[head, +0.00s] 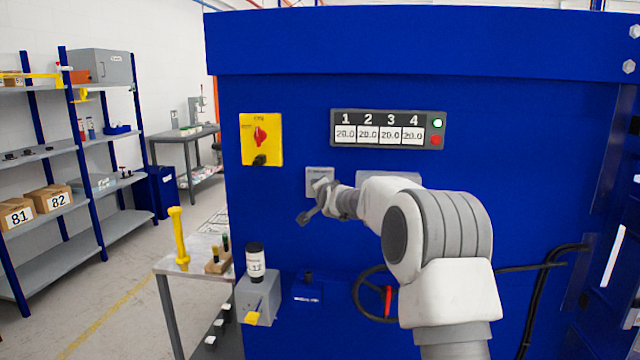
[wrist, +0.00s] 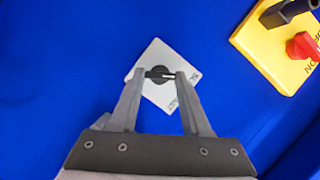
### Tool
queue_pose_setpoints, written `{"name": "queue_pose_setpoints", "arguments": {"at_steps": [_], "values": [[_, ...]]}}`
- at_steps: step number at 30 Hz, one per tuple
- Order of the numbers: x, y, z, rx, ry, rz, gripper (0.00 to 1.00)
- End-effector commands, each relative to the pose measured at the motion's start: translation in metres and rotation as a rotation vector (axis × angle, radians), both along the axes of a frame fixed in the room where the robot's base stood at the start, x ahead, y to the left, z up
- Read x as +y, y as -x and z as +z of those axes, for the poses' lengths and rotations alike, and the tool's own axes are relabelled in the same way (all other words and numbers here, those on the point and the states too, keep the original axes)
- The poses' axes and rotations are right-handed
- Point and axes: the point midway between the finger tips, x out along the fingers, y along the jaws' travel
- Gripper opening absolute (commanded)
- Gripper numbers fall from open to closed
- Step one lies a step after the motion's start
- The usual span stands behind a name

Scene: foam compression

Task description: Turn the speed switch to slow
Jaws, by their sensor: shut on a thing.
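The speed switch is a small dark knob (wrist: 158,73) on a light grey plate (wrist: 157,56), mounted on the blue machine front. In the head view the plate (head: 319,176) shows left of my arm, and the knob is largely hidden there by my gripper (head: 322,205). In the wrist view my gripper (wrist: 160,75) has one finger on each side of the knob's dark handle and is shut on it. The plate looks tilted in the wrist view. Part of the plate's lettering shows near its right edge, but I cannot read the setting.
A yellow panel with a red rotary switch (head: 260,135) sits up and left of the speed switch. A display panel (head: 388,129) is above right. The blue face around the plate is clear.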

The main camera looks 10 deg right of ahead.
Motion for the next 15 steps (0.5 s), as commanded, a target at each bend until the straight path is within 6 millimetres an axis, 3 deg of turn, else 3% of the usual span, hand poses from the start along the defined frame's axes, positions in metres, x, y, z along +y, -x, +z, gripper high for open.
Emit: {"name": "queue_pose_setpoints", "arguments": {"at_steps": [15], "values": [[0.002, -0.0007, 0.0042, 0.062, 0.202, 0.0, 0.0]]}}
